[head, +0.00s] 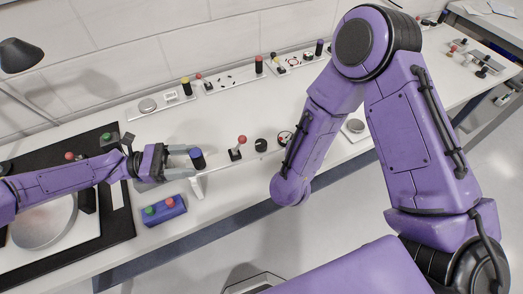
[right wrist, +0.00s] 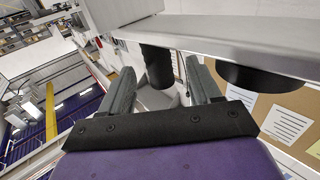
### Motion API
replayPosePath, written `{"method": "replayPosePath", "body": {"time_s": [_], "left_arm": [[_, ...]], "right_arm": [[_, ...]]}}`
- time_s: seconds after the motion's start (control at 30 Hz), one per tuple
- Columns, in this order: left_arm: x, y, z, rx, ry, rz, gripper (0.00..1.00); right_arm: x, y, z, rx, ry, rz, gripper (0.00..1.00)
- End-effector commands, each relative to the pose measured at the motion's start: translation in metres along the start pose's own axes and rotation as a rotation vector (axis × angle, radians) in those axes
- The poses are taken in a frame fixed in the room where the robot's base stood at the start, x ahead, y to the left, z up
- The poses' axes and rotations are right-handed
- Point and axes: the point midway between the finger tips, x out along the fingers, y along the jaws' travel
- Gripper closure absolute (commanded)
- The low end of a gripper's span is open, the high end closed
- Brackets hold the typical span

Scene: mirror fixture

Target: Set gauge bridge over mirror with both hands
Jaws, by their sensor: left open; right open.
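The mirror (head: 42,222), a round silvery disc, lies on a black mat at the lower left of the head view. The gauge bridge seems to be the pale bar with a white leg (head: 196,187); its outline blends with the white table. A dark handle with a blue top (head: 197,158) stands at its left end. My left gripper (head: 180,160) is open, its fingertips at this handle; contact is unclear. In the right wrist view a grey beam (right wrist: 230,42) crosses above, with a black handle (right wrist: 157,66) between the fingertips of my open right gripper (right wrist: 160,72). My right arm hides that gripper in the head view.
A blue box with red and green buttons (head: 163,210) sits near the table's front edge. A red-ball lever (head: 242,142) and a black knob (head: 260,145) stand right of the left gripper. Trays with small parts (head: 228,79) line the wall. A lamp (head: 20,55) stands at upper left.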

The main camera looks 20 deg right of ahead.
Motion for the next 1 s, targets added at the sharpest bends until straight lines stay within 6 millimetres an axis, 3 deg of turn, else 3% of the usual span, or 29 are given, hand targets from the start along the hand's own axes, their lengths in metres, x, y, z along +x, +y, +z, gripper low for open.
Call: {"method": "replayPosePath", "body": {"time_s": [0.2,0.57,0.6,0.8,1.0], "left_arm": [[0.030,0.000,0.000,0.000,0.001,-0.003,0.37],[0.037,0.000,0.000,0.001,0.001,0.000,0.37],[0.037,0.000,0.000,0.001,0.001,0.000,0.41],[0.037,0.000,0.000,0.001,0.001,0.000,1.00],[0.037,0.000,0.000,0.001,0.001,0.000,1.00]], "right_arm": [[0.030,0.001,0.000,0.001,0.000,0.002,0.37],[0.037,0.001,0.000,-0.002,0.000,0.000,0.37],[0.037,0.001,0.000,-0.002,0.000,0.000,0.41],[0.037,0.001,0.000,-0.002,0.000,0.000,1.00],[0.037,0.001,0.000,-0.001,0.000,0.000,1.00]]}}
